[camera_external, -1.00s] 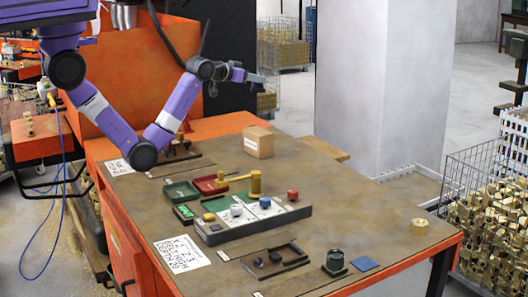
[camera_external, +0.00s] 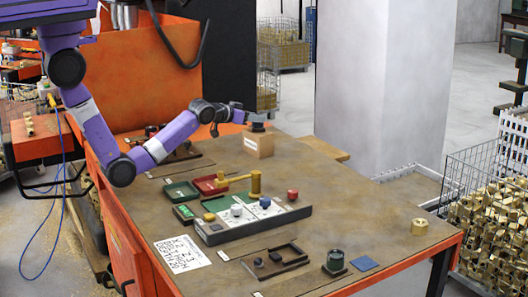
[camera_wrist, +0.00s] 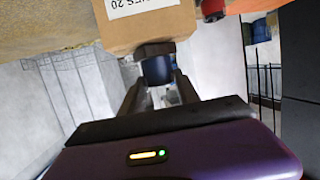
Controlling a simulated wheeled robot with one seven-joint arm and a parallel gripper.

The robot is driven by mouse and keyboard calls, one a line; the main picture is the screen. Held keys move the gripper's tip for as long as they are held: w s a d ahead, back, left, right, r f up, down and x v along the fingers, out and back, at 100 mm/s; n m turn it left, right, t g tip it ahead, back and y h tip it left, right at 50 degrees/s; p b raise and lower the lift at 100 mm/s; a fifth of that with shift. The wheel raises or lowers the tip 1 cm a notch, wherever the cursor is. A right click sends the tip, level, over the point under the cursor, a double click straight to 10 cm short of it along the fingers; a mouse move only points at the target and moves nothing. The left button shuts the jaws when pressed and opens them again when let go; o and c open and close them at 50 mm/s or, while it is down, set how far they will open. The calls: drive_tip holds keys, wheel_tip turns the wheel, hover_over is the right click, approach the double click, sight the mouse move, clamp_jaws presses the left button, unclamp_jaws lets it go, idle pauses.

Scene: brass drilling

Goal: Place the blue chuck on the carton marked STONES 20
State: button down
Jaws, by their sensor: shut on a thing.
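The carton (camera_external: 259,142), tan with a white label, stands at the back of the bench. In the wrist view the carton (camera_wrist: 150,27) shows upside down, its label partly readable as ending in "20". My gripper (camera_external: 258,116) is shut on the blue chuck (camera_wrist: 157,69), which has a dark, wider end toward the carton. The chuck (camera_external: 257,127) hangs upright at the carton's top. I cannot tell whether it touches the top or is slightly above it.
A brass nut (camera_external: 419,227) sits at right. The bench's right middle is clear.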

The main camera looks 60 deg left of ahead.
idle(0.3)
drive_tip(key=c, duration=1.3)
unclamp_jaws()
drive_tip(key=shift+f, duration=0.2)
drive_tip(key=o, duration=0.4)
drive_tip(key=shift+r, duration=0.1)
drive_tip(key=shift+r, duration=0.2)
drive_tip(key=v, duration=1.2)
drive_tip(key=shift+b, duration=0.35)
